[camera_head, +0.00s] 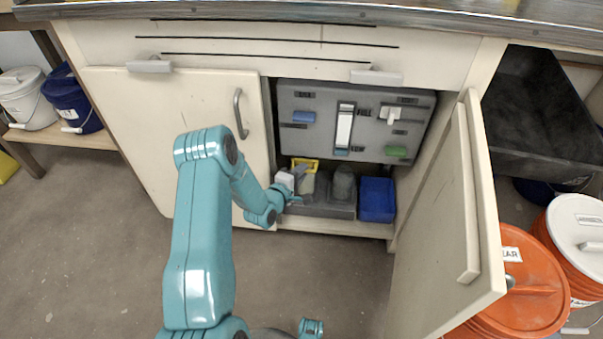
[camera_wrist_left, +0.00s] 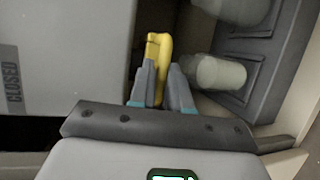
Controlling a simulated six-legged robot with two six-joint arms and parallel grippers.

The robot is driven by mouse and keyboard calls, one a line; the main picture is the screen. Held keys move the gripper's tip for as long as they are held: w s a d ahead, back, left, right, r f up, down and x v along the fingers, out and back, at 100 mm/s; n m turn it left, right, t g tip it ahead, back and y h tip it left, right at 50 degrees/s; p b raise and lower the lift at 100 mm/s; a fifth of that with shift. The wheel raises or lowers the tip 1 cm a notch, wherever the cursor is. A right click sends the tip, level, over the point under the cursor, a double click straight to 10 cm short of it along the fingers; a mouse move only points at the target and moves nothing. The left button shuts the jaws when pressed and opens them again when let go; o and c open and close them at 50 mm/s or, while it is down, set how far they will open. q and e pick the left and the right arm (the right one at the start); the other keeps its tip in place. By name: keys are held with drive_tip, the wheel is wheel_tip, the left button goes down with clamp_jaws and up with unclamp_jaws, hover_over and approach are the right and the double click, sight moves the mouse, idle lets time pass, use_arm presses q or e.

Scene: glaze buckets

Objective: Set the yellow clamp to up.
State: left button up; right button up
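In the left wrist view the yellow clamp (camera_wrist_left: 158,45) stands between the two grey fingers of my left gripper (camera_wrist_left: 162,72). The fingers lie close along both sides of it, with its top sticking out past the tips. In the head view my left gripper (camera_head: 301,172) reaches into the cabinet at the clamp.
The grey panel (camera_head: 365,98) holds blue, white and green parts. The cabinet's right door (camera_head: 440,240) stands open. Orange buckets (camera_head: 525,285) stand at the right.

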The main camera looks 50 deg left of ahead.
use_arm(q)
drive_tip(key=o, duration=0.3)
drive_tip(key=shift+a+r, duration=0.1)
drive_tip(key=shift+r, duration=0.25)
drive_tip(key=p+v, duration=0.4)
drive_tip(key=v, duration=1.2)
drive_tip(key=shift+s+f+p, duration=0.2)
drive_tip(key=shift+p, duration=0.2)
use_arm(e)
drive_tip(key=shift+g, duration=0.3)
drive_tip(key=shift+s+a+r, duration=0.15)
drive_tip(key=shift+s+r, duration=0.15)
drive_tip(key=shift+r, duration=0.45)
drive_tip(key=shift+s+a+r, duration=0.15)
drive_tip(key=shift+s+r, duration=0.15)
drive_tip(key=shift+r, duration=0.5)
drive_tip(key=shift+s+a+r, duration=0.15)
drive_tip(key=shift+s+r, duration=0.15)
drive_tip(key=shift+r, duration=0.45)
